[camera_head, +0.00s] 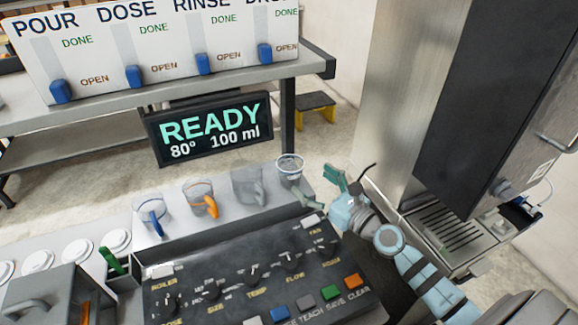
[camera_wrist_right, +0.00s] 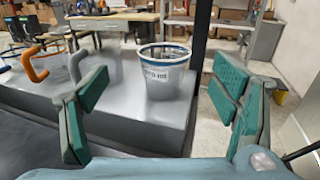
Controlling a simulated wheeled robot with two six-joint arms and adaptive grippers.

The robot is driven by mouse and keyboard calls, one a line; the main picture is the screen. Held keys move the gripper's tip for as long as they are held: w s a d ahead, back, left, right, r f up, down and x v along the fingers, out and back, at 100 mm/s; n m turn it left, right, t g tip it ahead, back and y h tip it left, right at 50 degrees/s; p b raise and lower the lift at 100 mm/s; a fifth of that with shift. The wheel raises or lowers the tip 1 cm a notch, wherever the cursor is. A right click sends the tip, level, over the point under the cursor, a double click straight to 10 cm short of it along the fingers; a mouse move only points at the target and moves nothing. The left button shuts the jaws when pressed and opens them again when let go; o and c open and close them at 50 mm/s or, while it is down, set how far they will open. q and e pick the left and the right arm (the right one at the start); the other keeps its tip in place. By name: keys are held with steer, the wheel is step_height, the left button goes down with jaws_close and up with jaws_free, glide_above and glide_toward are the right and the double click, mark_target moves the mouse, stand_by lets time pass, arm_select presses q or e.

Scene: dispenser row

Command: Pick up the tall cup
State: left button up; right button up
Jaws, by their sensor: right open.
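A clear cup with a blue-lined rim and no handle (camera_head: 290,172) stands upright at the right end of the grey counter. It also shows in the right wrist view (camera_wrist_right: 165,78), with dark print on its side. A clear grey-handled cup (camera_head: 247,187) stands to its left and looks tall; I cannot tell which is the tall cup. My right gripper (camera_head: 320,188) is open and empty, just right of the handleless cup. In the right wrist view, that cup appears between the green finger pads, beyond the fingertips. My left gripper is not in view.
A blue-handled cup (camera_head: 149,216) and an orange-handled cup (camera_head: 200,198) stand farther left. A black control panel (camera_head: 240,278) lies in front of the cups. A READY screen (camera_head: 210,128) is behind. A tall machine (camera_head: 470,110) stands at right.

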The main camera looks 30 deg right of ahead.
mark_target(283, 159)
steer(key=x, duration=0.3)
steer(key=shift+w+a+r, duration=0.15)
steer(key=shift+w+a, duration=0.1)
steer(key=shift+w, duration=0.1)
steer(key=w+b, duration=0.1)
steer(key=w, duration=0.2)
steer(key=w+f+b, duration=0.1)
steer(key=w, duration=0.2)
steer(key=shift+a+f, duration=0.2)
steer(key=shift+f, duration=0.05)
steer(key=shift+w, duration=0.25)
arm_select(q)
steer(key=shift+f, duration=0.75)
arm_select(e)
steer(key=shift+s+a+r, duration=0.1)
steer(key=c, duration=1)
